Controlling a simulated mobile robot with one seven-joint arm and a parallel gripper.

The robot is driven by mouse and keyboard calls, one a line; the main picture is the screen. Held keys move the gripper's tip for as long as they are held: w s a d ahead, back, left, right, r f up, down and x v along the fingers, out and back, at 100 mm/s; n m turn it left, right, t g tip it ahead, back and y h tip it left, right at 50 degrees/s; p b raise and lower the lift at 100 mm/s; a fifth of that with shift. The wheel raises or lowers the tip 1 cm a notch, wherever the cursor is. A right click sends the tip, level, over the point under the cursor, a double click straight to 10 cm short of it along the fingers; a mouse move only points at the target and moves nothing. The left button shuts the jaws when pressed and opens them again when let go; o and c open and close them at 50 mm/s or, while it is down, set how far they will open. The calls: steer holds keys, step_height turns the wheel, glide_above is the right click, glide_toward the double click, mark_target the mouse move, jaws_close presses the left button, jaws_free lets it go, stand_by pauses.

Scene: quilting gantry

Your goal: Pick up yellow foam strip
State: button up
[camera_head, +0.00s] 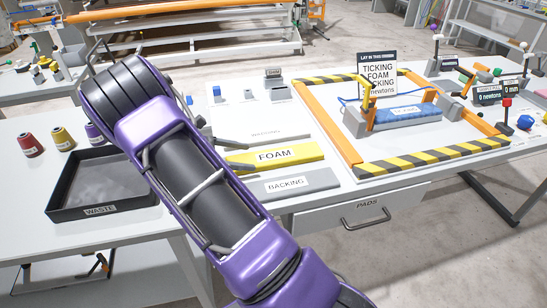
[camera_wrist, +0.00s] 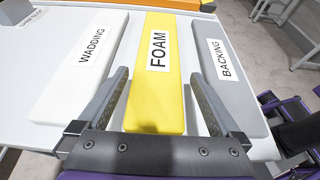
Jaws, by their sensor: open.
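The yellow foam strip (camera_head: 305,152), labelled FOAM, lies flat on the white table between two other strips. In the wrist view the foam strip (camera_wrist: 157,105) runs lengthwise away from me, between my two fingers. My gripper (camera_wrist: 160,76) is open, with one finger on each side of the strip's near part. In the head view my gripper (camera_head: 248,157) is at the strip's left end, partly hidden by my arm. I cannot tell whether the fingers touch the strip or how high they are above the table.
A white wadding strip (camera_wrist: 80,70) and a grey backing strip (camera_wrist: 232,75) lie close on either side. A black waste tray (camera_head: 60,198) and several spools are at left.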

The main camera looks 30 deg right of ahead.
mark_target(258, 158)
steer(key=x, duration=0.4)
steer(key=shift+w+d+f, duration=0.1)
steer(key=shift+f, duration=0.1)
steer(key=shift+c, duration=0.3)
steer(key=c, duration=1)
steer(key=shift+r, duration=0.1)
